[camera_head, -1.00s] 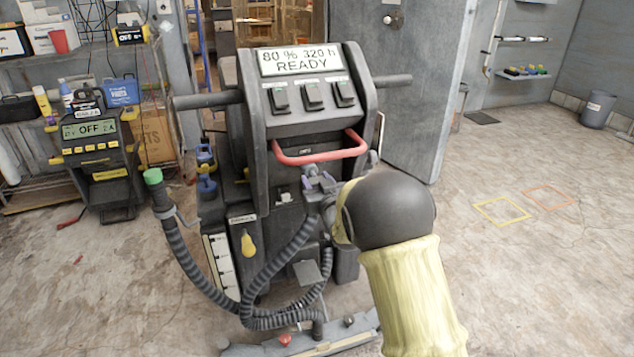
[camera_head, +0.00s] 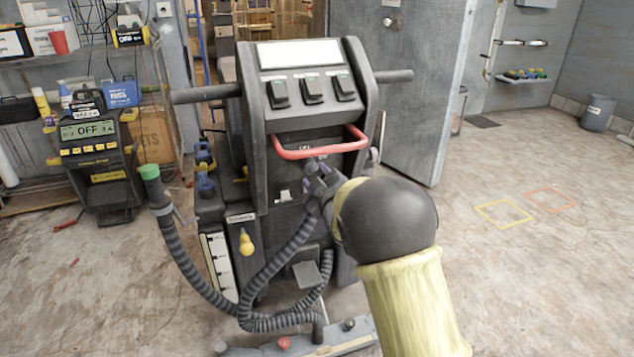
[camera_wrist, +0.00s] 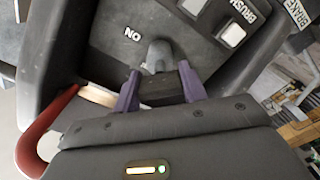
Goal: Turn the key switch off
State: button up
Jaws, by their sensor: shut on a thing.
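The key switch (camera_wrist: 158,57) is a grey knob on the dark front panel of the machine in the wrist view, beside a label that reads "ON" upside down. My gripper (camera_wrist: 161,84) has its two purple fingers on either side of the key's near end and is shut on it. In the head view my gripper (camera_head: 318,178) is at the panel just below the red handle (camera_head: 318,150). My wrist and fingers hide most of the key there. The machine's display (camera_head: 299,55) is blank white.
Black rocker switches (camera_head: 312,91) sit above the red handle. A thick ribbed hose (camera_head: 190,265) hangs at the machine's left front. The floor at right is open.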

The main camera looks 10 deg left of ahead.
jog(key=n+b, duration=0.1)
jog(key=n, duration=0.3)
jog(key=shift+f+n+b, duration=0.2)
jog(key=shift+n+b, duration=0.1)
jog(key=shift+b, duration=0.1)
jog(key=n+b, duration=0.1)
jog(key=n, duration=0.3)
jog(key=shift+b, duration=0.35)
jog(key=shift+n, duration=0.3)
jog(key=o, duration=1)
jog(key=shift+r, duration=0.15)
jog(key=shift+s, duration=0.15)
jog(key=p+v, duration=0.3)
jog(key=v, duration=1.4)
jog(key=shift+d, duration=0.1)
